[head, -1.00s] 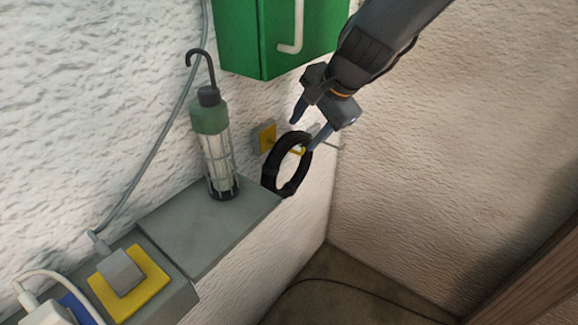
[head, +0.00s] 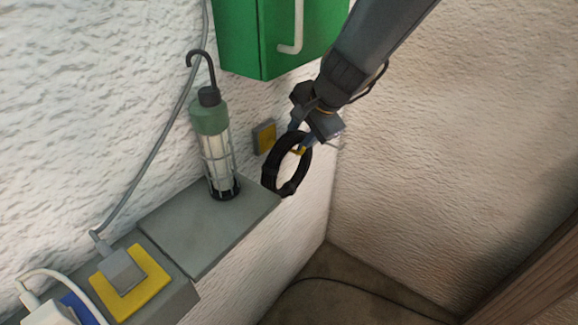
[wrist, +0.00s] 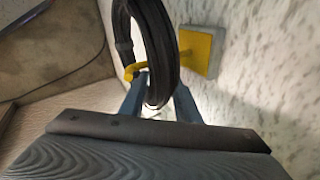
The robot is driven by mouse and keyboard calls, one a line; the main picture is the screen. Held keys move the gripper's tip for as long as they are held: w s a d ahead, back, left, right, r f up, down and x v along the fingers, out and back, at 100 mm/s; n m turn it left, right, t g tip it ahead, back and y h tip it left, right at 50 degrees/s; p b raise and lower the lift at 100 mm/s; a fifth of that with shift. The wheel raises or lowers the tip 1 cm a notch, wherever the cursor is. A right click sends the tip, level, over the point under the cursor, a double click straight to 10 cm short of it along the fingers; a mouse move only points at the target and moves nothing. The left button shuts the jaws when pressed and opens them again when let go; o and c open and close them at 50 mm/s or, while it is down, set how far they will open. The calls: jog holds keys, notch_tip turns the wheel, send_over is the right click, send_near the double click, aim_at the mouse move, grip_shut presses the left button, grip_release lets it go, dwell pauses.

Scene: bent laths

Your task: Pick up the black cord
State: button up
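The black cord (head: 269,179) is a thick upright coil hanging at a yellow hook on the wall, just past the end of the grey ledge. In the wrist view the cord (wrist: 150,35) runs down between the two blue fingers. My gripper (head: 299,137) is at the top of the coil, with one finger on each side. In the wrist view my gripper (wrist: 160,95) appears shut on the cord, its fingers close against both sides. The yellow hook (wrist: 131,71) passes through the coil. Part of the coil's top is hidden by the fingers in the head view.
A green caged lamp (head: 211,118) stands on the grey ledge (head: 205,222) left of the coil. A green box (head: 262,45) is on the wall above. A yellow-plated plug (head: 129,285) sits at lower left. The space right of the coil is open down to the floor.

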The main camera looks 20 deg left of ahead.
grip_shut()
dwell(1.1)
